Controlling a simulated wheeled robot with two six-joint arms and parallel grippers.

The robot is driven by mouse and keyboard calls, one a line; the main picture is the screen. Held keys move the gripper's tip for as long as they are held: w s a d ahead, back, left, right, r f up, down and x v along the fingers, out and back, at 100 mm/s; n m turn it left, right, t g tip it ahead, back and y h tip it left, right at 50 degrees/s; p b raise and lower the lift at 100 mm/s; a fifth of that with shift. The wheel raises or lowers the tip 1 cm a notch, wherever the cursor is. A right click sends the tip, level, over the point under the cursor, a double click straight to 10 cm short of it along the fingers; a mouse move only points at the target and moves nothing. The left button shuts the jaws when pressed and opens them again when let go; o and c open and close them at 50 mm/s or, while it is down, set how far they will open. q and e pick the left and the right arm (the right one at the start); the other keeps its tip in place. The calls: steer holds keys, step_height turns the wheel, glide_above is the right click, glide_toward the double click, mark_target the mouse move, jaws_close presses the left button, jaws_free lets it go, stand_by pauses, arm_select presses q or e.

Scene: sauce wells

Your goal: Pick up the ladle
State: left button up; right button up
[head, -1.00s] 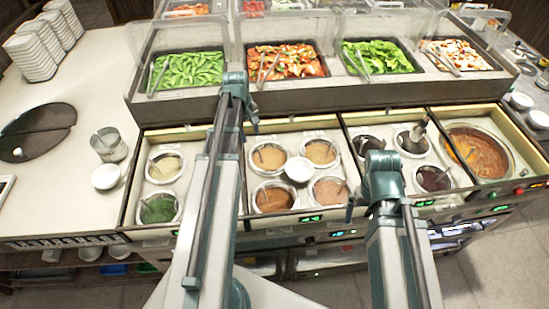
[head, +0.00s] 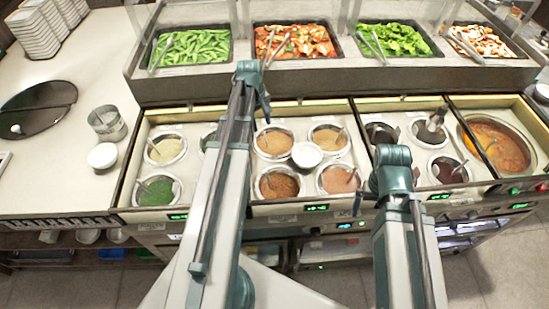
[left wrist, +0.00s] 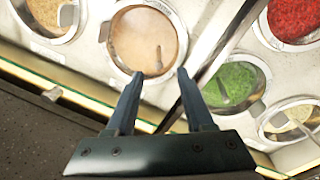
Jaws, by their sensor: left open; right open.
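Several ladles stand in the sauce wells, and I cannot tell which one the task means. In the left wrist view, a short ladle handle (left wrist: 158,56) rises from a tan sauce well (left wrist: 143,35), just beyond my left fingertips. My left gripper (left wrist: 161,73) is open, with nothing between its fingers; in the head view it is the dark tip (head: 265,105) above the wells. Another ladle handle shows in the green sauce (left wrist: 230,86). My right gripper (head: 358,203) is near the counter's front edge, small and partly hidden by its arm. My left arm hides some wells in the head view.
A white bowl (head: 307,155) sits among the middle wells. A large stew pot (head: 520,148) is at the right. Food trays with tongs line the raised back shelf (head: 330,82). A metal can (head: 107,123) and white bowl (head: 102,156) stand on the left counter.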

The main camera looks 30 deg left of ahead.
mark_target(264, 131)
arm_select(q)
steer(key=shift+w+f+b, duration=0.1)
steer(key=shift+f+b, duration=0.35)
steer(key=shift+f, duration=0.55)
arm_select(e)
steer(key=shift+f, duration=1)
arm_select(q)
steer(key=shift+d+f, duration=0.1)
arm_select(e)
steer(key=shift+f, duration=0.1)
arm_select(q)
steer(key=f+b, duration=0.5)
steer(key=shift+w+d, duration=0.2)
steer(key=shift+w, duration=0.15)
arm_select(e)
step_height(264, 131, down, 5)
steer(key=shift+r, duration=0.1)
arm_select(q)
steer(key=shift+r, duration=0.1)
jaws_close()
